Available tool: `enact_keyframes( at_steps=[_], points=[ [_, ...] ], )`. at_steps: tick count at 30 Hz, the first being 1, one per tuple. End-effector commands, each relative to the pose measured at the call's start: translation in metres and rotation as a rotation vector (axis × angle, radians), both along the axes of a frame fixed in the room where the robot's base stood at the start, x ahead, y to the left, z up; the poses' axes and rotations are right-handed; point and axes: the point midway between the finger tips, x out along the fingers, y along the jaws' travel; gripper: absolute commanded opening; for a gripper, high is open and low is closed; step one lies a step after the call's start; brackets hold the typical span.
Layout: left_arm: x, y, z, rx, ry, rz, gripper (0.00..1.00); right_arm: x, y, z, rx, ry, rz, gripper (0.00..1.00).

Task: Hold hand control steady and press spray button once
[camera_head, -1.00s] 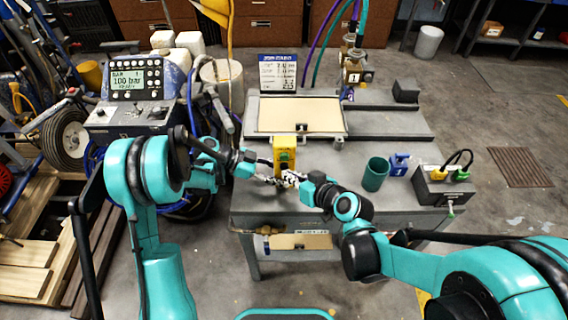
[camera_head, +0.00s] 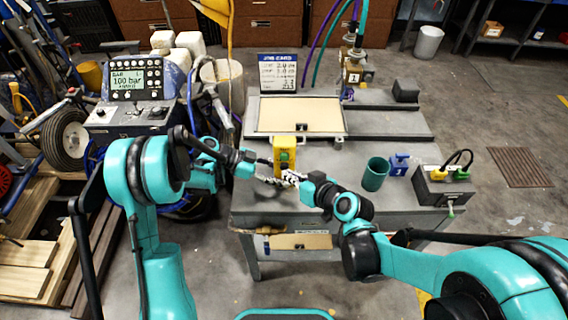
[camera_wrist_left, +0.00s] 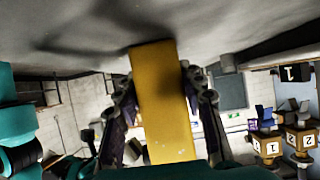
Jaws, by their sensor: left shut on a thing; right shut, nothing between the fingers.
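The yellow hand control (camera_head: 284,146) stands upright near the front of the grey table, with a green button (camera_head: 284,156) on its front face. My left gripper (camera_head: 264,170) reaches it from the left and is shut on it. In the left wrist view the yellow body of the hand control (camera_wrist_left: 165,105) fills the space between the left fingers. My right gripper (camera_head: 291,177) is shut and empty, with its tips close in front of the lower part of the hand control. I cannot tell whether they touch the button.
The striper's console (camera_head: 133,85) reads 100 bar at the left. A job card (camera_head: 277,73) stands behind a tan board (camera_head: 300,115). A green cup (camera_head: 375,174), a blue block (camera_head: 398,165) and a grey box (camera_head: 443,185) with connectors stand at the right.

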Motion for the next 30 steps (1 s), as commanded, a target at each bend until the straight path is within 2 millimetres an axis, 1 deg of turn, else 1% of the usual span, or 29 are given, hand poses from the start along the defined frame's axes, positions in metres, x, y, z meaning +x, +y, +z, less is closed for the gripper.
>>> enact_keyframes(
  at_steps=[4, 14, 30],
  points=[
    [0.000, 0.000, 0.000, 0.001, 0.000, 0.000, 0.04, -0.007, 0.000, 0.000, 0.000, 0.000, 0.000, 0.00],
    [0.000, 0.000, 0.000, 0.001, 0.001, 0.000, 0.04, -0.010, 0.000, 0.000, 0.000, 0.000, 0.000, 0.00],
    [0.000, 0.000, -0.001, 0.001, 0.001, 0.000, 0.04, -0.063, 0.001, 0.000, -0.001, -0.001, 0.000, 0.00]
  ],
)
